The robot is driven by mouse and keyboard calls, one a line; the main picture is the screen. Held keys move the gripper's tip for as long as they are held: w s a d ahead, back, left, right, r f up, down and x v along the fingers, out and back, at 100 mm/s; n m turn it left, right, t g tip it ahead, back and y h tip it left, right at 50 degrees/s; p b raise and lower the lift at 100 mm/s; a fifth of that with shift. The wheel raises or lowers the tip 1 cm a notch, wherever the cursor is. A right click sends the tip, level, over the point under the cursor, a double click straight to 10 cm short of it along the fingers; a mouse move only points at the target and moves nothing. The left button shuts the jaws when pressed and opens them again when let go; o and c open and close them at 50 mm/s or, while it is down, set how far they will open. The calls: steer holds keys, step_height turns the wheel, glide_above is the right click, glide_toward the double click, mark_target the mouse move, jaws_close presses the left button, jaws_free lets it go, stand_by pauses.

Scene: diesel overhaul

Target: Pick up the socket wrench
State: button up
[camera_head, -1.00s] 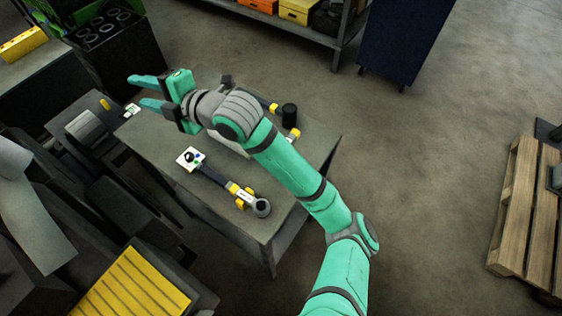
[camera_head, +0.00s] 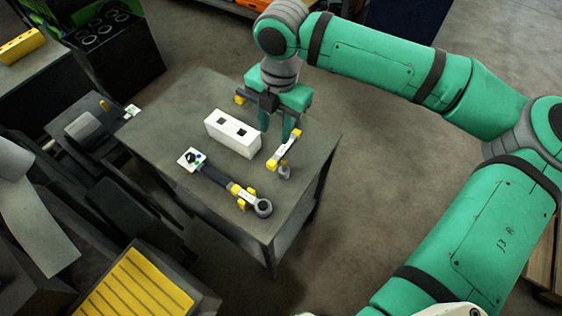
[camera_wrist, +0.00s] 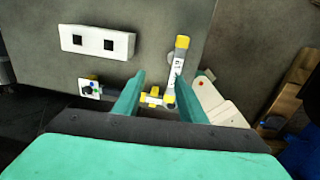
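A dark-handled tool (camera_head: 217,177) with yellow clips and a round grey head lies near the table's front edge; it looks most like the socket wrench. A second tool (camera_head: 284,150) with yellow ends, a white label and a grey round end lies right of it, so I cannot be sure which is meant. My gripper (camera_head: 276,134) is open and points down, just beyond the labelled tool. In the wrist view my fingers (camera_wrist: 160,75) are apart with nothing held. The labelled tool (camera_wrist: 178,75) shows by the right finger; the dark handle is partly hidden behind the left one.
A white block with two square holes (camera_head: 233,133) stands on the grey table (camera_head: 180,110), left of my gripper. A small white device (camera_head: 191,158) sits at the dark handle's far end. Machinery (camera_head: 90,130) crowds the left side. Open floor lies right of the table.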

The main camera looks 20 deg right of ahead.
steer(key=shift+s+d+r, duration=0.2)
steer(key=shift+s+d, duration=0.25)
steer(key=shift+d, duration=0.25)
steer(key=shift+s+d+f+g+h, duration=0.1)
steer(key=shift+s+d+g+h, duration=0.1)
steer(key=shift+g+h, duration=0.1)
glide_above(284, 170)
steer(key=f, duration=1)
steer(key=shift+w+d+f, duration=0.1)
steer(key=shift+w+f, duration=0.15)
steer(key=shift+w, duration=0.05)
jaws_close()
